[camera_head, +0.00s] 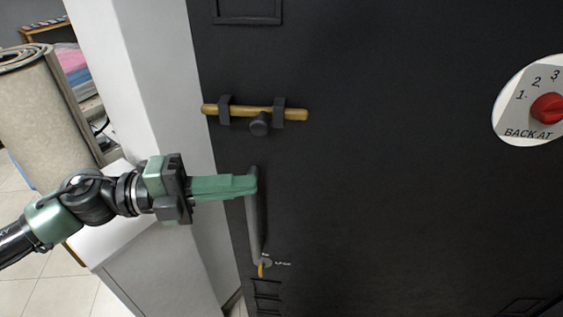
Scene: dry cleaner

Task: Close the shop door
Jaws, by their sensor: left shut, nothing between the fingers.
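The dark shop door (400,200) fills the middle and right of the head view. A grey upright bar handle (256,225) is on it near its left edge. Above it is a slide bolt with a brass-coloured bar (245,112), dark brackets and a dark knob. A small brass-coloured piece (261,270) is at the handle's lower end. My left gripper (250,185) is shut and empty, its green fingers level at the handle's upper part. I cannot tell whether they touch the handle or door. My right gripper is not in view.
A white wall post (165,90) stands just left of the door's edge. A rolled beige carpet (40,120) and folded coloured cloths (72,65) are at the far left. A round sign with a red dial (548,108) is on the door's right. Tiled floor (35,290) shows lower left.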

